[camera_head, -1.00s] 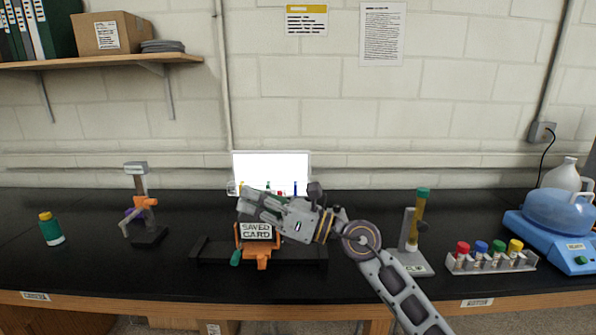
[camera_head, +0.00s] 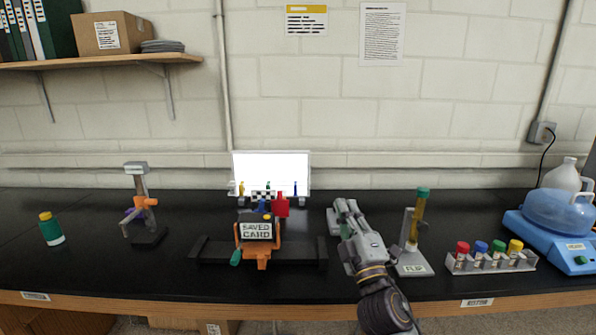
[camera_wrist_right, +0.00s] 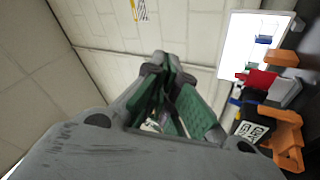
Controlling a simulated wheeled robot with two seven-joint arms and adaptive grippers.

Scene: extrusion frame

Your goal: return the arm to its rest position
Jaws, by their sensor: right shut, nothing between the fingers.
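My right gripper (camera_head: 344,210) is over the bench, between the orange fixture with the "SAVED CARD" sign (camera_head: 256,230) and the stand labelled "FLIP" (camera_head: 411,268). Its fingers point toward the back wall. In the right wrist view its green-padded fingers (camera_wrist_right: 170,75) are together, with nothing held. The orange fixture (camera_wrist_right: 288,135) shows at the right of that view, apart from the gripper. My left gripper is in neither view.
A lit white panel (camera_head: 270,172) stands at the back, with small coloured pieces before it. A rack with several coloured caps (camera_head: 490,262) and a blue machine (camera_head: 550,235) are at the right. A green bottle (camera_head: 51,230) and a small stand (camera_head: 140,190) are at the left.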

